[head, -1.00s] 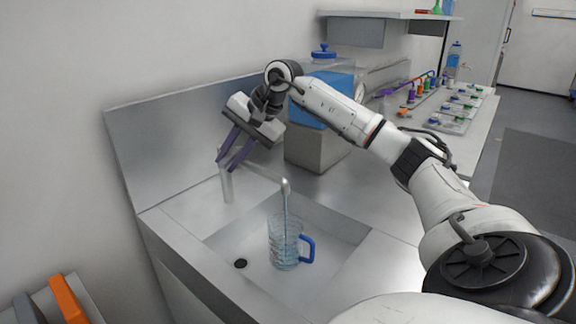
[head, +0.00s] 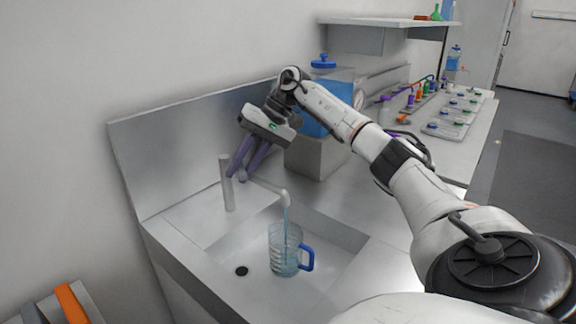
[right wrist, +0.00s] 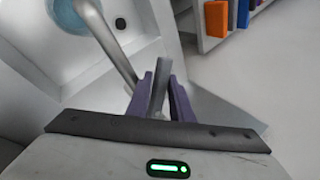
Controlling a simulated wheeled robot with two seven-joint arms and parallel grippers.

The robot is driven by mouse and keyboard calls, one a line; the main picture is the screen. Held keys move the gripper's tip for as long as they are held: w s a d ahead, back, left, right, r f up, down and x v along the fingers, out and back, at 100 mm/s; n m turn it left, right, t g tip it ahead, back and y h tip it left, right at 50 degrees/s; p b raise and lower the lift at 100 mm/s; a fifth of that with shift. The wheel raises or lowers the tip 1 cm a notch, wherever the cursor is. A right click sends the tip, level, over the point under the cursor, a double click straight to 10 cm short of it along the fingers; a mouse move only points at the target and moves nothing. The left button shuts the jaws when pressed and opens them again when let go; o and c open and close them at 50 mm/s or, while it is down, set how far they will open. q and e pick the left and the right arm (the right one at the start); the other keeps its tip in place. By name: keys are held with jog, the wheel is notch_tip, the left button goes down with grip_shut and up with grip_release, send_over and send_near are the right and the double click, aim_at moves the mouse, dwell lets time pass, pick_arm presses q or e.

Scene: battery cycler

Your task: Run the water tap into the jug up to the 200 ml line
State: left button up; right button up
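A clear jug (head: 284,252) with a blue handle stands upright in the sink below the tap (head: 228,185). A thin stream of water runs from the spout (head: 284,199) into it. Bluish water shows in the jug, but the 200 ml line cannot be read. In the right wrist view, the jug (right wrist: 85,12) is partly cut off at the top. My right gripper (head: 238,178) points down at the tap, its purple fingers apart. In the right wrist view, a grey bar of the tap (right wrist: 158,88) lies between the fingers; contact cannot be told. My left gripper is out of view.
The sink basin (head: 325,236) has a dark drain (head: 241,271) left of the jug. A blue container (head: 328,100) on a grey block stands behind my right arm. Trays with small coloured items (head: 452,118) lie on the counter at the right. An orange item (head: 70,303) shows at lower left.

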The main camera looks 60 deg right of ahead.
jog(key=shift+s+d+f+n, duration=0.1)
jog(key=shift+s+d+n, duration=0.05)
jog(key=shift+n, duration=0.25)
jog(key=shift+s+d+n+g, duration=0.15)
jog(key=shift+n+g, duration=0.15)
jog(key=shift+g, duration=0.1)
